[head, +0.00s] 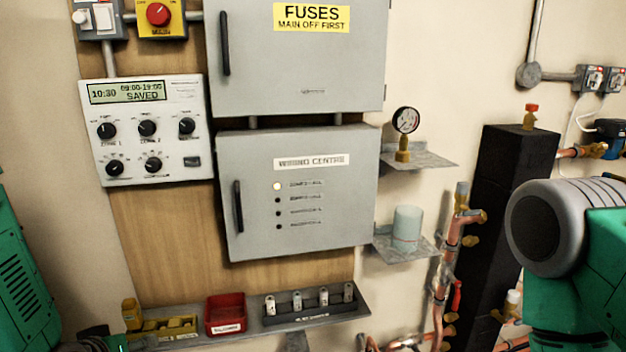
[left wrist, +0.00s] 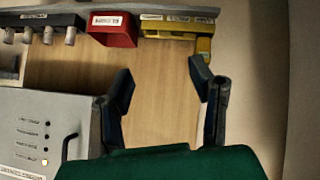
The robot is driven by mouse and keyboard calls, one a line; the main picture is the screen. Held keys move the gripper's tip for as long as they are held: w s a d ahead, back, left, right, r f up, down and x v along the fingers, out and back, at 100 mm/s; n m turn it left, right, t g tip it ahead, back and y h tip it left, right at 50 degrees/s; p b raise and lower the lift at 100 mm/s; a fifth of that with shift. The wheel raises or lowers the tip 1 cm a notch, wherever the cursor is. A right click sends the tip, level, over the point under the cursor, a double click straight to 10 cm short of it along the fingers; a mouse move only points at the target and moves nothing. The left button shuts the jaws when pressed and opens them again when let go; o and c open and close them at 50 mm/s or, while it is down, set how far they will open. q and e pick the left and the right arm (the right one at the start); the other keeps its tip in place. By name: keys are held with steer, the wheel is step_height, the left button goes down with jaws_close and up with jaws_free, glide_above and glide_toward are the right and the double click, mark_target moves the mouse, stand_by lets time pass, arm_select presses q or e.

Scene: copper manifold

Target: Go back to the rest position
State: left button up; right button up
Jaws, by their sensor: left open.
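My left gripper (left wrist: 162,82) is open and empty in the left wrist view, its two dark fingers well apart before the bare wooden board. In the head view, dark parts at the bottom left below the yellow holder seem to belong to it, but they are mostly cut off. My green left arm link shows at the left edge. My right arm shows at the right edge of the head view, green with a grey round joint. My right gripper is out of view.
A shelf (head: 262,324) along the bottom bears a red bin (head: 225,314), a yellow holder (head: 165,331) and a dark rack (head: 310,309) of fuses. The wiring centre box (head: 300,240) and fuse box (head: 290,75) are closed. Copper pipes (head: 441,290) and a black column (head: 492,190) stand right.

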arm_select(q)
steer(key=s+d+f+m+g+b, duration=0.1)
steer(key=s+f+g, duration=0.3)
steer(key=s+f, duration=0.6)
steer(key=s+d+f+m+g+b, duration=0.2)
steer(key=s+f, duration=0.9)
steer(key=s, duration=0.6)
steer(key=d+m+g, duration=0.1)
steer(key=m+g, duration=0.1)
steer(key=g, duration=0.1)
steer(key=shift+s+d+f+h, duration=0.15)
steer(key=shift+d+h, duration=0.1)
steer(key=shift+h, duration=0.15)
